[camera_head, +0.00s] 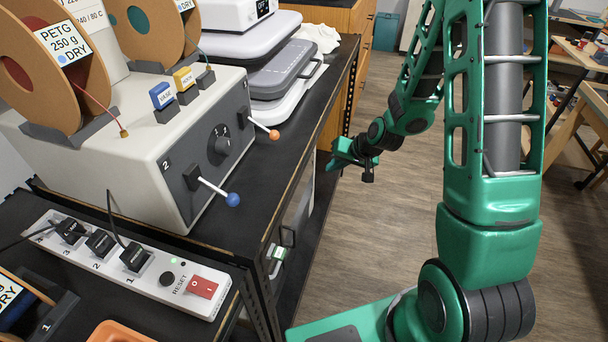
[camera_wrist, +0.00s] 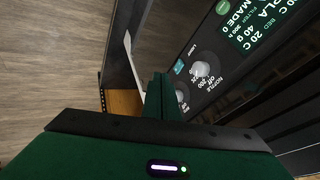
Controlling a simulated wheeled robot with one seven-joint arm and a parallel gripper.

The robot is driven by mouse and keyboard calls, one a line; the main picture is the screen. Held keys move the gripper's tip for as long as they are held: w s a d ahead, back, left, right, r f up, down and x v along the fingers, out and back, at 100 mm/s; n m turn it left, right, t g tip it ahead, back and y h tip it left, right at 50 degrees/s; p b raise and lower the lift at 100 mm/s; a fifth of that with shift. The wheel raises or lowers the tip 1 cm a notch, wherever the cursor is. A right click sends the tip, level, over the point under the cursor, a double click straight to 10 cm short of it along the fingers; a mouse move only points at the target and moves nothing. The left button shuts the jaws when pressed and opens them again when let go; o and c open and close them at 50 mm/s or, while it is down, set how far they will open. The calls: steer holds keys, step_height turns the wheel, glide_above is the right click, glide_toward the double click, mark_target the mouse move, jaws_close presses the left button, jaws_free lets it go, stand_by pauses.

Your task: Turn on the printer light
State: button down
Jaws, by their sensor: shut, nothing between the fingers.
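The printer's dark front panel (camera_wrist: 215,65) fills the upper right of the wrist view. It has a green-lettered display (camera_wrist: 258,28) and pale round knobs, one (camera_wrist: 199,69) marked for the nozzle. A small teal round control (camera_wrist: 178,67) sits beside small lettering that looks like "LIGHT". My gripper (camera_wrist: 160,85) is shut and empty, its green fingers in front of the panel's left end and close to that control in the picture; I cannot tell whether they touch. In the head view my gripper (camera_head: 347,155) is right of the black bench, over the floor.
The black bench (camera_head: 292,165) holds a grey-white box (camera_head: 160,150) with a blue-tipped lever (camera_head: 232,199) and an orange-tipped one (camera_head: 273,135). A power strip (camera_head: 150,262) with a red switch (camera_head: 202,287) lies in front.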

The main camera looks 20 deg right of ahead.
steer(key=shift+w+a+f, duration=0.25)
steer(key=w+a+f, duration=0.6)
steer(key=w+f, duration=0.1)
steer(key=f, duration=0.1)
stand_by(0.7)
steer(key=shift+w+d, duration=0.1)
steer(key=shift+d, duration=0.05)
